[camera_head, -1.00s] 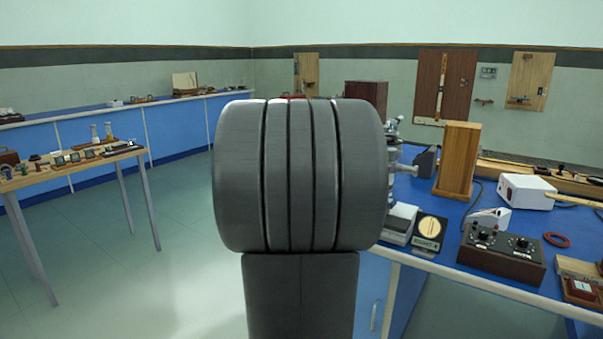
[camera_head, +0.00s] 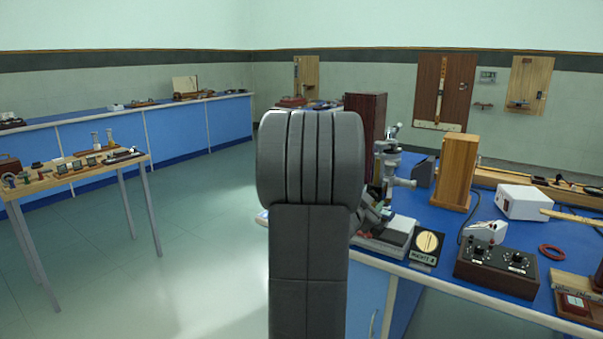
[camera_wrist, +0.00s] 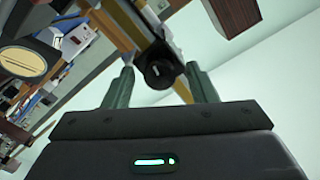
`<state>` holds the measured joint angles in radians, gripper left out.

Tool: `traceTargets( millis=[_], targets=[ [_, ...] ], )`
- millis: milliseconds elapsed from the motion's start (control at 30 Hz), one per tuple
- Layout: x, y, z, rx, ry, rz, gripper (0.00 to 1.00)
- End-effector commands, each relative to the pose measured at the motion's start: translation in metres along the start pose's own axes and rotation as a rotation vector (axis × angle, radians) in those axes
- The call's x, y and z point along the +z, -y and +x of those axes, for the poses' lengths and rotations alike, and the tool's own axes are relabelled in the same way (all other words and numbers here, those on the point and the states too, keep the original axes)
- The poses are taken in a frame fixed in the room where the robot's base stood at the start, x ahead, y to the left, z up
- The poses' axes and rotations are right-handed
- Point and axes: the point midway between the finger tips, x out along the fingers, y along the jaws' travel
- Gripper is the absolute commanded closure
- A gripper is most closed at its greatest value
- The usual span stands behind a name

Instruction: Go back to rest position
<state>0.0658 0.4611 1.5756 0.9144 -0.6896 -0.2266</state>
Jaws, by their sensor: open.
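My gripper (camera_wrist: 160,88) shows in the wrist view with its two grey-green fingers spread apart and nothing held between them. A black round eyepiece-like end (camera_wrist: 160,72) of an instrument appears in the gap between the fingers. I cannot tell how far beyond the fingertips it is. In the head view my arm stands up in the middle of the picture, left of the blue bench's instruments, and hides most of the gripper.
The blue bench (camera_head: 480,288) carries a metal optical instrument (camera_head: 391,160), a dial meter (camera_head: 427,246), a wooden block (camera_head: 456,172), a white box (camera_head: 525,196) and a dark two-knob box (camera_head: 496,265). A small wooden table (camera_head: 80,178) stands left. The floor between is clear.

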Motion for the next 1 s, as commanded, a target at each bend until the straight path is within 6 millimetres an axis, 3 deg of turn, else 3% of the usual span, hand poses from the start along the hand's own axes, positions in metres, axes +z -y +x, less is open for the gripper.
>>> traceTargets(
  millis=[600, 800, 1000],
  targets=[
    [-0.002, 0.001, 0.000, -0.001, 0.002, -0.634, 0.48],
    [0.000, 0.000, -0.016, 0.000, 0.000, -0.629, 0.48],
    [0.001, -0.001, -0.018, 0.000, 0.001, -0.628, 0.48]
  ],
)
